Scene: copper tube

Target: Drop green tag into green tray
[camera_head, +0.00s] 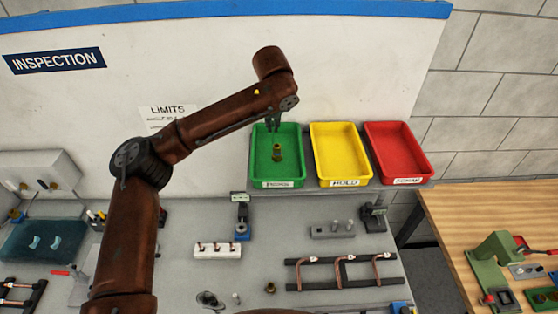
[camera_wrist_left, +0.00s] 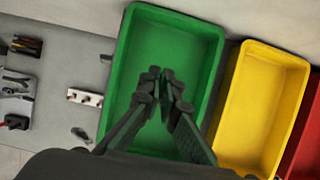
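The green tray (camera_head: 297,172) stands at the back, left of the yellow one. A small dark brown-green object (camera_head: 277,152) shows in it in the head view; I cannot tell whether this is the green tag. My left gripper (camera_head: 273,128) points down over the green tray, with a narrow gap between its fingers. In the left wrist view the gripper's fingers (camera_wrist_left: 161,80) are slightly apart above the green tray (camera_wrist_left: 206,27), with nothing clearly held. The small object is not visible there, perhaps hidden behind the fingers. My right gripper is not in view.
The yellow tray (camera_head: 340,136) and red tray (camera_head: 391,135) stand right of the green one. A rack with copper tubes (camera_head: 342,272), a white block (camera_head: 217,250) and a small brass fitting (camera_head: 270,288) are on the grey bench. A wooden table (camera_head: 460,215) stands at right.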

